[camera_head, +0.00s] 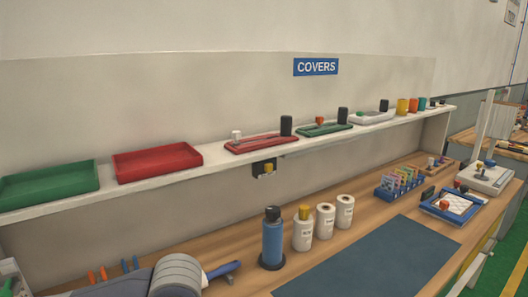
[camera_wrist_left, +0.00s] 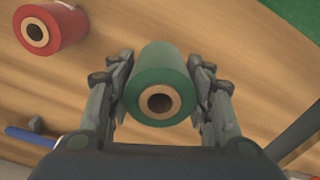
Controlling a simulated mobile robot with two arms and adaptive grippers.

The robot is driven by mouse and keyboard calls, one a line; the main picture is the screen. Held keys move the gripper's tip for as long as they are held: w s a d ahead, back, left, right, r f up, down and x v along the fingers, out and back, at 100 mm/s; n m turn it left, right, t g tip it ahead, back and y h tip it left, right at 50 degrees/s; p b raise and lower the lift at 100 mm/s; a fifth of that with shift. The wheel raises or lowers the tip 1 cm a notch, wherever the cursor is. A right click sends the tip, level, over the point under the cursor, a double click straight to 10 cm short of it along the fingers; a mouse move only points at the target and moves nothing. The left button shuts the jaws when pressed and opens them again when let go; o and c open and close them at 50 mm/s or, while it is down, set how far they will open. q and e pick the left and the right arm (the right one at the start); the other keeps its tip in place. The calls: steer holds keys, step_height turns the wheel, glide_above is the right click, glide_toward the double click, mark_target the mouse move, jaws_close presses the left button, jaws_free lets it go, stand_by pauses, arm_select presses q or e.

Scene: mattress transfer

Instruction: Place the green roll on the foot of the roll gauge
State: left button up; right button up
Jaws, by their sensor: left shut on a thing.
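The green roll (camera_wrist_left: 163,62) sits between the fingers of my left gripper (camera_wrist_left: 161,70) in the left wrist view. The fingers are shut on its two sides, and its end with a tan core and dark hole faces the camera. Wood lies behind it; I cannot tell whether the roll touches the surface. A red roll (camera_wrist_left: 52,30) lies at the upper left of that view, apart from the gripper. I cannot pick out the roll gauge or its foot with certainty in either view. My right gripper is not in view.
In the head view, a blue bottle (camera_head: 273,240) and several white containers (camera_head: 325,222) stand on the wooden bench beside a dark blue mat (camera_head: 375,262). A shelf above carries a green tray (camera_head: 50,186), a red tray (camera_head: 157,161) and other items. A blue-handled thing (camera_head: 223,270) lies at the front.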

arm_select(q)
steer(key=s+a+r+m, duration=0.1)
steer(key=a+r+m, duration=0.1)
steer(key=a+m, duration=0.5)
steer(key=shift+s+m, duration=0.2)
steer(key=shift+m, duration=1.7)
steer(key=shift+a, duration=0.1)
